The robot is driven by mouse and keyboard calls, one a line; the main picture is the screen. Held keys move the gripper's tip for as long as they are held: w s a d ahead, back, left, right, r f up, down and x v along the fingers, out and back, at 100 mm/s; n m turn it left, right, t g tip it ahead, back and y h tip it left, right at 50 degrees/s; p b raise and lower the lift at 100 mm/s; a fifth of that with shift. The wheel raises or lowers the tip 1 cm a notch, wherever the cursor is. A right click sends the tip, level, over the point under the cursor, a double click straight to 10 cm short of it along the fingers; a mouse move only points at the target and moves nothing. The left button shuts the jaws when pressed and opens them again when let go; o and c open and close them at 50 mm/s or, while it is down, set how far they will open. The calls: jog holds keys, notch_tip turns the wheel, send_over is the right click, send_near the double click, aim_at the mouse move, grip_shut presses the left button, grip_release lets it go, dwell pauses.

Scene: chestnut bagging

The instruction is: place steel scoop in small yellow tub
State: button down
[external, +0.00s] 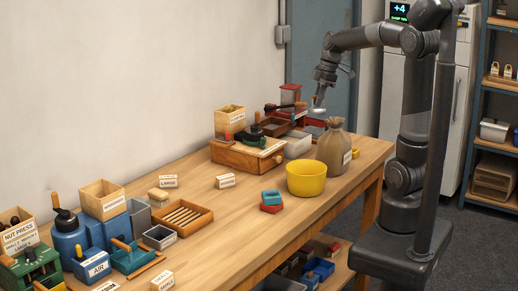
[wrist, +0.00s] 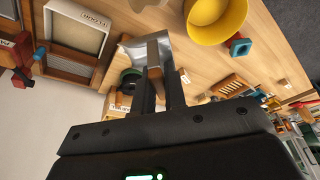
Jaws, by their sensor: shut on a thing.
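The steel scoop shows in the wrist view (wrist: 133,48) as a shiny pan with a wooden handle between my fingers. My gripper (wrist: 158,78) is shut on the handle. In the external view my gripper (external: 322,90) is raised above the far end of the bench, with the scoop (external: 318,108) hanging below it, clear of the bench. A yellow tub (external: 306,180) stands upright on the bench, nearer the camera and lower than the scoop. It shows at the top of the wrist view (wrist: 208,28), apart from the scoop. Its bottom inside is hidden in the external view.
A tied brown sack (external: 335,150) stands behind the yellow tub, close below the scoop. A small yellow thing (external: 356,153) is partly hidden behind it. A wooden drawer box (external: 240,157) and a grey bin (external: 298,145) stand to the left. Teal and red blocks (external: 271,197) lie beside the tub.

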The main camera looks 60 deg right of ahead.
aim_at(309, 173)
jog(key=s+a+n+g+y, duration=0.1)
jog(key=s+a+n, duration=0.25)
jog(key=a, duration=0.35)
jog(key=s+a+n+g, duration=0.1)
jog(key=s+a+n, duration=0.1)
jog(key=a+n, duration=0.45)
jog(key=shift+m, duration=0.8)
jog(key=shift+a+f, duration=0.2)
jog(key=shift+f, duration=3.4)
jog(key=shift+a+f, duration=0.15)
jog(key=shift+f, duration=3.4)
jog(key=shift+a+f, duration=0.2)
jog(key=shift+f, duration=3.4)
jog(key=shift+f, duration=0.15)
jog(key=c, duration=1.5)
grip_release()
